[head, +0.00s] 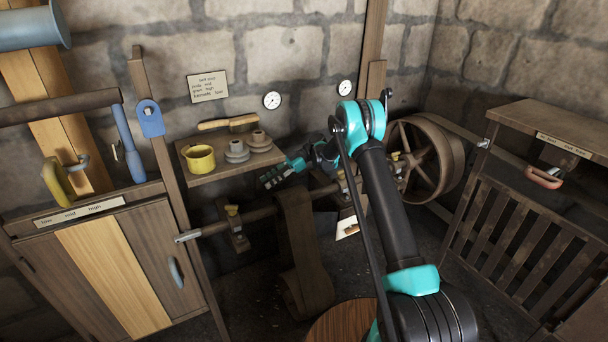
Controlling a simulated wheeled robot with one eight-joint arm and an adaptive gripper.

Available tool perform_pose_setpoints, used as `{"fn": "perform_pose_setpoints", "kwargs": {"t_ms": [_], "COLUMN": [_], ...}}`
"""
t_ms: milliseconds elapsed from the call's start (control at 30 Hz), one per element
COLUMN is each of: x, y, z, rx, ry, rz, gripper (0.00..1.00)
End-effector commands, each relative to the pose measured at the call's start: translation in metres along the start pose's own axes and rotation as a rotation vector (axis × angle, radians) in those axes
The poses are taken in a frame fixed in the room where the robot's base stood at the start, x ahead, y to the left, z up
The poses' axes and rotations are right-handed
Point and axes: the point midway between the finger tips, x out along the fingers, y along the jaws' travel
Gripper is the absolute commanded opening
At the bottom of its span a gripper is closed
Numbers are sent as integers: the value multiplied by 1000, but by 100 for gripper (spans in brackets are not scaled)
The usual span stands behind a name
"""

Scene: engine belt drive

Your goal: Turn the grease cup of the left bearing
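The left bearing (239,238) stands on the horizontal shaft (262,213), left of the hanging belt. Its small yellow grease cup (232,210) sits upright on top. My gripper (267,180) is above and to the right of this cup, apart from it in the picture, near the right edge of the wall shelf. Its fingers point left and slightly down. They are small and dark here, so I cannot tell whether they are open or shut. A second yellow cup (395,156) shows at the right, partly behind my arm.
A wooden shelf (205,176) holds a yellow mug (200,158), grey stepped weights (237,151) and a brush (227,124). A wide brown belt (303,250) hangs from the shaft. A large spoked wheel (440,160) is at the right. A slatted wooden unit (520,240) stands far right.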

Motion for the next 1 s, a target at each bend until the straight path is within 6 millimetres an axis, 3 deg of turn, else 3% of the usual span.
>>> {"fn": "perform_pose_setpoints", "kwargs": {"t_ms": [67,467,1000], "x": [-14,-42,-77], "y": [-1,-30,-83], "z": [-2,-24,-45], "rx": [9,242,537], "ry": [-5,-129,-271], "rz": [5,98,256], "gripper": [34,34,34]}}
